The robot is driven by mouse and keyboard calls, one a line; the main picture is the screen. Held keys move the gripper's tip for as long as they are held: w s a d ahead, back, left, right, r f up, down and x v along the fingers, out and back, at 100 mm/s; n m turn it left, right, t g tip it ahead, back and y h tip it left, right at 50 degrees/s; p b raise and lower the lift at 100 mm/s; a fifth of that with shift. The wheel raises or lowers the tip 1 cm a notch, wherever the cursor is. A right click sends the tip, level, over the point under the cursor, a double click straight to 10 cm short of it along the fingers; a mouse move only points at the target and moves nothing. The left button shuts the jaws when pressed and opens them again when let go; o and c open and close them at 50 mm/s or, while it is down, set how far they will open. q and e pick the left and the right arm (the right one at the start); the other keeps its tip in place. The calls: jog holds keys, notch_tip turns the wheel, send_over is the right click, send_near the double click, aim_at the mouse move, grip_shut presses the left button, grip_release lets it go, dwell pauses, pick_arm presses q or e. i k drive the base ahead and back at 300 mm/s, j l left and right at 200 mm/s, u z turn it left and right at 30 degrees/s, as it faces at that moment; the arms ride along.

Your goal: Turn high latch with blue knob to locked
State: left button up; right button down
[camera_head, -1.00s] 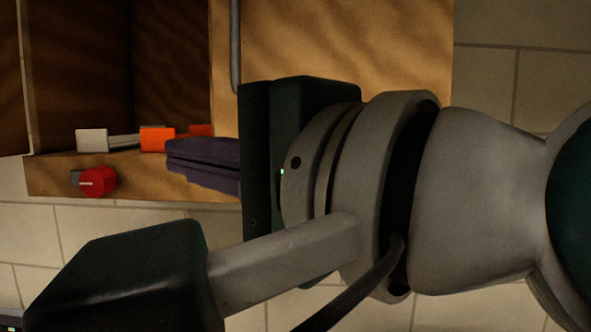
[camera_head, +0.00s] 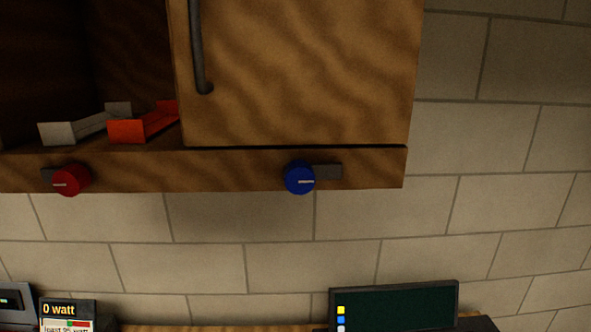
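The blue knob (camera_head: 299,178) sits on the front of the wooden ledge under the shut cabinet door, with a white mark on its face lying roughly level and pointing right. A dark grey latch bar (camera_head: 327,171) reaches out to the right behind the knob and lies horizontal. The wooden cabinet door (camera_head: 300,75) above it is closed over its side of the cabinet, with a grey vertical handle (camera_head: 199,50) at its left. Neither of my grippers shows in the head view now.
A red knob (camera_head: 70,180) with a grey bar is on the ledge at left. Above it, the open compartment holds a grey part (camera_head: 75,129) and orange parts (camera_head: 140,125). Below are a dark screen (camera_head: 395,305) and a "0 watt" display (camera_head: 68,312). The tiled wall between is clear.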

aim_at(300, 176)
jog(key=k+j+u, duration=0.1)
jog(key=j, duration=0.55)
jog(key=i+j, duration=0.15)
jog(key=j, duration=0.25)
jog(key=i+j+u, duration=0.15)
jog(key=j, duration=0.2)
